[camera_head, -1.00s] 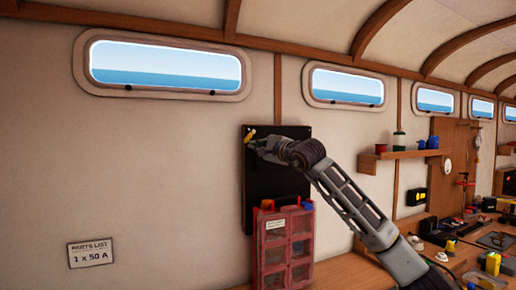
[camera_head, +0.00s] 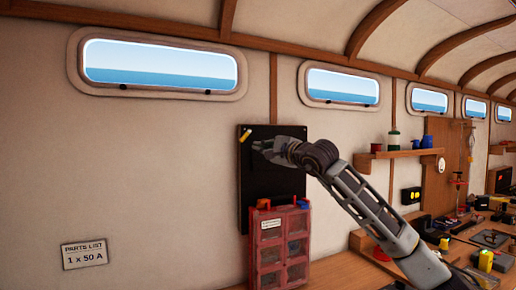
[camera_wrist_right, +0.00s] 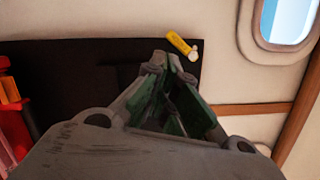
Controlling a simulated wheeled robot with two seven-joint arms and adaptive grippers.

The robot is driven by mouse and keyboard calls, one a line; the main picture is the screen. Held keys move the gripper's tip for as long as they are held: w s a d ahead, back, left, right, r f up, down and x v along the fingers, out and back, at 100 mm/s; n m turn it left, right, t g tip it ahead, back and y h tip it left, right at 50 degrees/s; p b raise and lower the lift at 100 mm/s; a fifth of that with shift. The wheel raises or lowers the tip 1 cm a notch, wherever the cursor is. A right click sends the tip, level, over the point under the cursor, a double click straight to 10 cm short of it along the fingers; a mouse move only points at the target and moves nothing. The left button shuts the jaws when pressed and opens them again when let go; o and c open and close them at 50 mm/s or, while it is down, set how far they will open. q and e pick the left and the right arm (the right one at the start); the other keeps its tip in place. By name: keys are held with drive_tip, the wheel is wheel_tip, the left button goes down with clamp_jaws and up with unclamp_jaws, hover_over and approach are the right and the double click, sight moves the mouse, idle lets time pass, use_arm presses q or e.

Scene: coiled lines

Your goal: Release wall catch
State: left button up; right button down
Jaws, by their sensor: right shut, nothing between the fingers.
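The wall catch appears as a small yellow lever (camera_head: 245,135) at the top left corner of a black wall panel (camera_head: 257,190). In the right wrist view the yellow lever (camera_wrist_right: 178,43) lies tilted, with a pale round end beside it, at the corner of the black panel (camera_wrist_right: 80,75). My right gripper (camera_head: 258,146) is shut and empty in front of the panel, just below and to the right of the lever. The right wrist view shows its fingertips (camera_wrist_right: 167,58) close to the lever, with a small gap seeming to remain. My left gripper is out of view.
A red parts cabinet (camera_head: 280,250) with clear drawers stands in front of the panel's lower part. A wooden shelf (camera_head: 400,153) and a cluttered bench lie to the right. A "1 x 50 A" parts list sign (camera_head: 84,255) hangs on the otherwise bare left wall.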

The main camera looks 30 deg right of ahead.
drive_tip(key=s+d, duration=0.1)
drive_tip(key=s, duration=0.5)
drive_tip(key=shift+s+f, duration=0.2)
drive_tip(key=shift+s, duration=0.2)
idle(0.4)
